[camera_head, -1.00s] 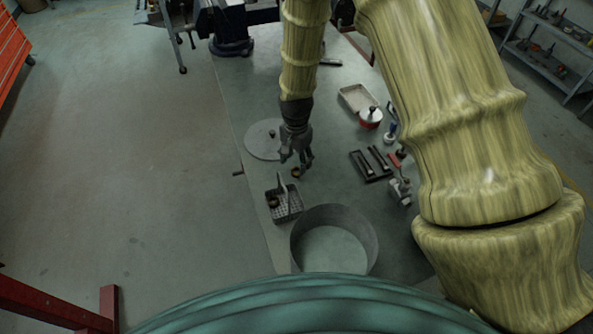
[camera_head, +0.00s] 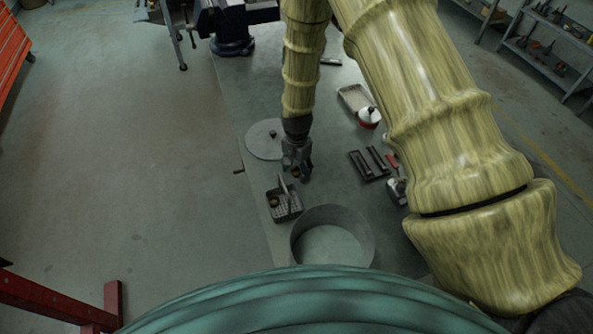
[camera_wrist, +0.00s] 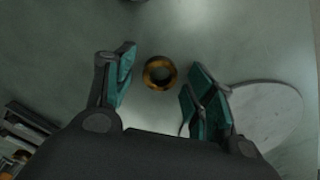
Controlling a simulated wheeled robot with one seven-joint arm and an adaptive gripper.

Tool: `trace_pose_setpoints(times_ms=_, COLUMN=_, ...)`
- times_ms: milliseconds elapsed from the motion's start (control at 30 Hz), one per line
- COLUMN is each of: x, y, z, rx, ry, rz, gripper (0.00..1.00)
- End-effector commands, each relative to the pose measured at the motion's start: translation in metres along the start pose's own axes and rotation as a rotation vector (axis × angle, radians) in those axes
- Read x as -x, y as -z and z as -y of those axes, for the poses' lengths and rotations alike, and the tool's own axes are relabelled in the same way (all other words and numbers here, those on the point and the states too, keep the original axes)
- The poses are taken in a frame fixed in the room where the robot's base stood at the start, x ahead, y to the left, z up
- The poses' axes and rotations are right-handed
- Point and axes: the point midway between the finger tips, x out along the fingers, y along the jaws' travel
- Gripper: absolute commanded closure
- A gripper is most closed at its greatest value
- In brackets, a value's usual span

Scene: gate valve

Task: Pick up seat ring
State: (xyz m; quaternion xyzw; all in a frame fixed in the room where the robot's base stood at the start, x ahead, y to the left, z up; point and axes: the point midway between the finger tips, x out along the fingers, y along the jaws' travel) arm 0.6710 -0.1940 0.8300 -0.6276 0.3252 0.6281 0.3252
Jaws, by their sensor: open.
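The seat ring (camera_wrist: 160,64) is a small brass-coloured ring lying flat on the grey bench top. In the wrist view it lies between the open fingers of my gripper (camera_wrist: 156,88), near the fingertips, with bench showing on both sides of it. No finger visibly touches it. In the head view my gripper (camera_head: 297,174) points down over the bench, and the ring (camera_head: 295,174) shows only partly between the fingers. The exact height of the fingertips above the bench is hard to tell.
A round grey disc (camera_head: 262,140) lies left of my gripper. A perforated basket (camera_head: 285,205) with parts and a large open cylinder (camera_head: 355,226) stand nearer. The bench's left edge is close.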

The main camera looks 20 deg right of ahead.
Motion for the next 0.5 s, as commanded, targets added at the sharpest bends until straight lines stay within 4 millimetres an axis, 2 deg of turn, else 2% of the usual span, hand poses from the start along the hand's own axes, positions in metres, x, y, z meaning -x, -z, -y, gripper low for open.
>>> trace_pose_setpoints(times_ms=167, x=0.0, y=0.0001, z=0.0001, rx=0.0, ry=0.0, rz=0.0, gripper=0.47)
trace_pose_setpoints(times_ms=400, x=0.0001, y=0.0, z=0.0002, rx=0.0, ry=0.0, rz=0.0, gripper=0.91)
trace_pose_setpoints(times_ms=500, x=0.0002, y=0.0, z=0.0002, rx=0.0, ry=0.0, rz=0.0, gripper=0.91)
